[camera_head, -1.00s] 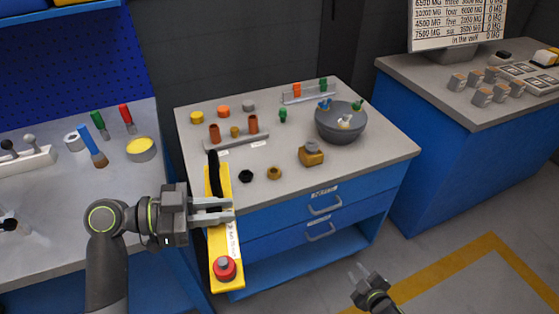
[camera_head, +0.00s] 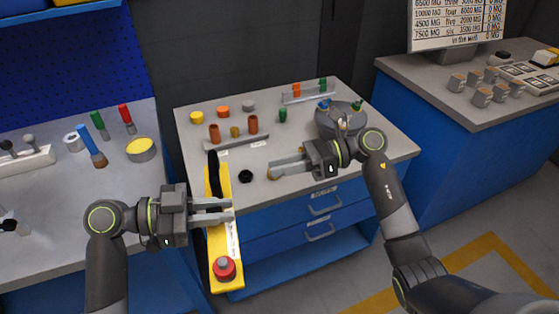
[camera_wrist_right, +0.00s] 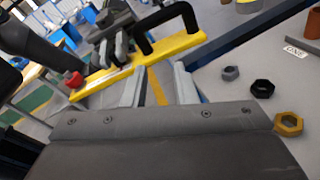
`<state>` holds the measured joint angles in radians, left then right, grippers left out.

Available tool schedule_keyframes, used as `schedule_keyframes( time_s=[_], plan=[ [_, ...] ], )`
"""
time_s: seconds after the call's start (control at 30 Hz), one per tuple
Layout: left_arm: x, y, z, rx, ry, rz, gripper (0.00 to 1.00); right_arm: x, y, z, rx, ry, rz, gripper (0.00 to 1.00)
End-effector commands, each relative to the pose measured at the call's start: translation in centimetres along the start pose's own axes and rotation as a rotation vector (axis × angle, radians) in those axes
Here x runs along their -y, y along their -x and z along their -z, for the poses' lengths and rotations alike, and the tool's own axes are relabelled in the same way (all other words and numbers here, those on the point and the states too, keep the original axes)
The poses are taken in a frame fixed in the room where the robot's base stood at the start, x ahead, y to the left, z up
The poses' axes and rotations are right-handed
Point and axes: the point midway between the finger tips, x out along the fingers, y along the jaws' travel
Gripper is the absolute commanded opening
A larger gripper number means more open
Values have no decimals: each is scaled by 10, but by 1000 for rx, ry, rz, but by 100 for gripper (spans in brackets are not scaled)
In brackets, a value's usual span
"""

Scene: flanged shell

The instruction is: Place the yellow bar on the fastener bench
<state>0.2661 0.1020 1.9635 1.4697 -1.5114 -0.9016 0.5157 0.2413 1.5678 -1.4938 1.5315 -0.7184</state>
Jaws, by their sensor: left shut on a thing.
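The yellow bar (camera_head: 221,243) has a black handle at its far end and a red knob at its near end. My left gripper (camera_head: 229,210) is shut on its middle and holds it at the front left edge of the fastener bench (camera_head: 290,150), a grey top over blue drawers. Whether the bar touches the bench is unclear. My right gripper (camera_head: 272,171) is open and empty above the bench's front part, right of the bar. In the right wrist view the bar (camera_wrist_right: 178,44) lies beyond the parted right fingers, with my left gripper across it.
On the bench stand a grey bowl (camera_head: 330,118), brown cylinders in a rack (camera_head: 235,143), a black nut (camera_head: 246,176) and small coloured caps. My right gripper hides a brass nut partly. A left bench (camera_head: 50,200) holds tools.

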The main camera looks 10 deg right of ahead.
Motion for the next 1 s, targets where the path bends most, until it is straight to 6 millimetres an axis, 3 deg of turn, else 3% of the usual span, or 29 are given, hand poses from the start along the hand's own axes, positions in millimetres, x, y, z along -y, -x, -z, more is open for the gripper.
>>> schedule_keyframes(
  time_s=[0.2,0.47,1.0],
  plan=[
    [0,0,1,-3,-2,0,0,-23,-6,-21,-203,304,-38,25],
    [0,0,1,-3,-2,0,0,-28,-18,-21,-251,369,-50,25],
    [0,0,1,-3,-2,0,0,-28,-105,1,-247,364,-50,25]
  ],
)
